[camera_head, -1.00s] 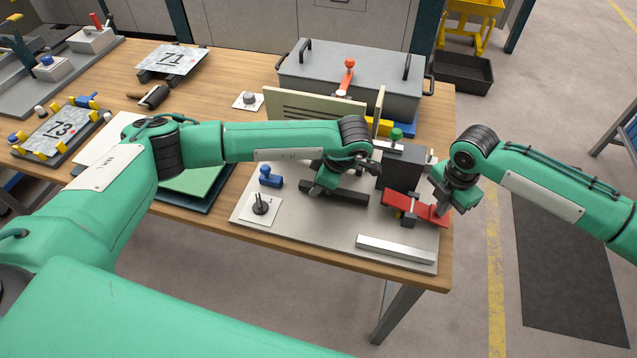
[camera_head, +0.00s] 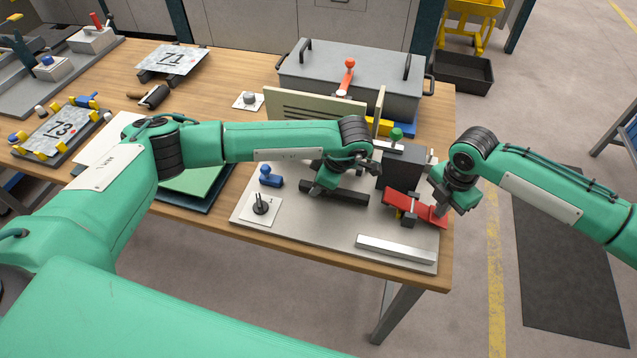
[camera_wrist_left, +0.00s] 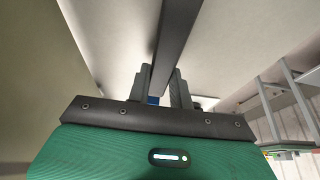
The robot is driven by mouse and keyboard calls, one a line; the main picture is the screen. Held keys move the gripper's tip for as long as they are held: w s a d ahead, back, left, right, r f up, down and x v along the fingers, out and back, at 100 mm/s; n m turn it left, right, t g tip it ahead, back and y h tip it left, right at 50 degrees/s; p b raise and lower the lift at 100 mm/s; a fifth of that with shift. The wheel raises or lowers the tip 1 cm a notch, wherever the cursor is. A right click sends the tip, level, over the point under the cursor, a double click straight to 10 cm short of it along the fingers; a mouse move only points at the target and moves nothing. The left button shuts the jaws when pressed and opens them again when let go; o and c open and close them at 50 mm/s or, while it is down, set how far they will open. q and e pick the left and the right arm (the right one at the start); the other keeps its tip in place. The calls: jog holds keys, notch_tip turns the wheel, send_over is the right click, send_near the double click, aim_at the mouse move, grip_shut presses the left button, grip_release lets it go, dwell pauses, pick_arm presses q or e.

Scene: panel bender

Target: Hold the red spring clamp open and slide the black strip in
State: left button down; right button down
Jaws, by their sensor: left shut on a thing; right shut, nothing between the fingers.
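The black strip (camera_head: 345,194) is a long dark bar above the grey plate, left of the red spring clamp (camera_head: 408,203). My left gripper (camera_head: 325,183) is shut on the strip. In the left wrist view the strip (camera_wrist_left: 175,45) runs between the two fingers. The red clamp stands beside a dark block at the plate's right side, apart from the strip. My right gripper (camera_head: 440,209) is shut and empty at the clamp's right end. It appears to touch the red part there; the exact contact is hidden.
A dark block (camera_head: 402,168) stands just behind the clamp. A silver bar (camera_head: 396,250) lies at the plate's front edge. A blue clamp (camera_head: 270,177) and a black knob (camera_head: 261,204) stand at the left. A grey lidded box (camera_head: 350,80) stands behind.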

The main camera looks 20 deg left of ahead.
aim_at(345, 192)
pick_arm(q)
jog(key=shift+d, duration=0.1)
pick_arm(e)
jog(key=shift+s+a+f, duration=0.1)
pick_arm(q)
jog(key=shift+d+f, duration=0.1)
jog(key=shift+d, duration=3.25)
jog(key=shift+f, duration=0.2)
jog(key=c, duration=1.2)
grip_release()
jog(key=shift+o, duration=0.2)
jog(key=shift+r, duration=0.1)
jog(key=shift+r, duration=3.95)
